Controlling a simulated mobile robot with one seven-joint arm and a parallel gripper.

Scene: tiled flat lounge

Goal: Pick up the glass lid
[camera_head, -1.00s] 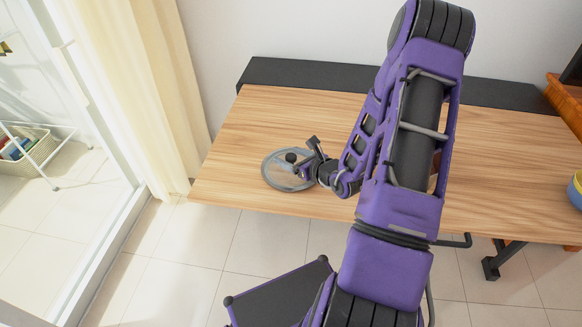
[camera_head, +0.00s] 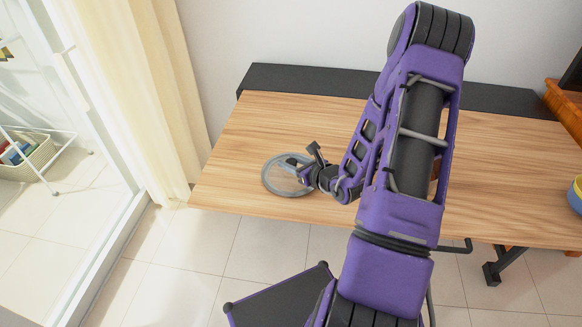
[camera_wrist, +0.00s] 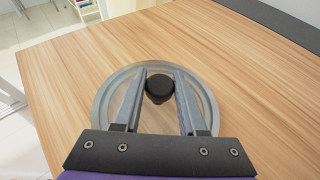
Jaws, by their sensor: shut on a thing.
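The glass lid (camera_head: 270,181) is a round, clear disc with a grey rim and a dark knob. It lies near the left end of the wooden table, and its rim also shows in the wrist view (camera_wrist: 101,104). My gripper (camera_head: 297,163) is over the lid, coming from its right. In the wrist view, my gripper's two fingers (camera_wrist: 159,82) are on either side of the black knob (camera_wrist: 158,89) and shut on it. The lid looks flat on or very close to the tabletop; I cannot tell any gap. My gripper covers part of the lid.
The wooden table (camera_head: 240,140) is bare around the lid, with a black strip (camera_head: 300,76) along its back edge. A cream curtain (camera_head: 165,110) hangs left of the table. A blue and yellow bowl (camera_head: 575,194) is partly visible at the far right.

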